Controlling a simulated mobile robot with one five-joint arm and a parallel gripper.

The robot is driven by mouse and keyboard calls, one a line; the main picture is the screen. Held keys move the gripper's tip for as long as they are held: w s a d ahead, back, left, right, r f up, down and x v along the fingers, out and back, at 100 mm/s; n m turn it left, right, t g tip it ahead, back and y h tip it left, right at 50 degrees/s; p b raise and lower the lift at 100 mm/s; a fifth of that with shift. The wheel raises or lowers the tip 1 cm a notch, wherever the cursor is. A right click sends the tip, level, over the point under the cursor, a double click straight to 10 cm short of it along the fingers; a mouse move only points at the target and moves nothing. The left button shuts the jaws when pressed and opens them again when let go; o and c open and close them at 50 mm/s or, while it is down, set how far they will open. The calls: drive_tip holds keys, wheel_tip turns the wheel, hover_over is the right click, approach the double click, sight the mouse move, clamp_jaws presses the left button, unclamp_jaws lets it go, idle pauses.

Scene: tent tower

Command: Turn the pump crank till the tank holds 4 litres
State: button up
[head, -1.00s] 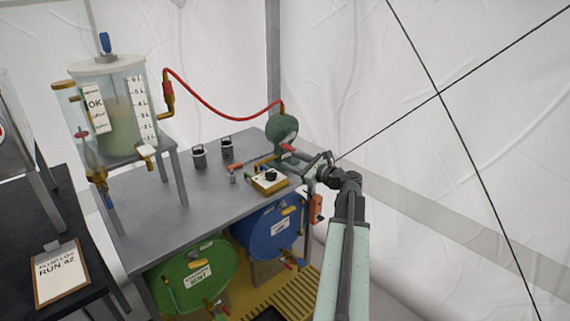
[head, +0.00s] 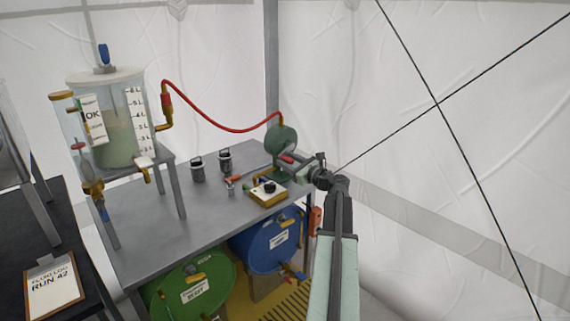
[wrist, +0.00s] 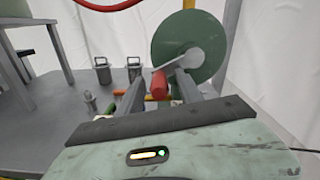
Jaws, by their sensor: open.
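The pump is a round green disc (head: 281,140) at the back right of the grey bench, with a crank arm (wrist: 183,62) and a red crank handle (head: 286,158). My gripper (head: 298,164) is open at the crank. In the wrist view the red handle (wrist: 160,84) shows between my two spread fingers (wrist: 160,78); I cannot tell whether either touches it. The clear tank (head: 118,100) stands at the left on a grey stand, partly filled with greenish liquid (head: 115,142). Its white litre scale (head: 137,118) faces me, but the exact level is too small to read.
A red hose (head: 215,122) joins tank and pump. On the bench (head: 150,220) stand two grey canisters (head: 198,170) and a yellow box with a black knob (head: 268,193). Green (head: 195,288) and blue drums (head: 268,243) lie below. A clipboard (head: 52,290) lies at left.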

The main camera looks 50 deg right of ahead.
clamp_jaws()
idle(1.3)
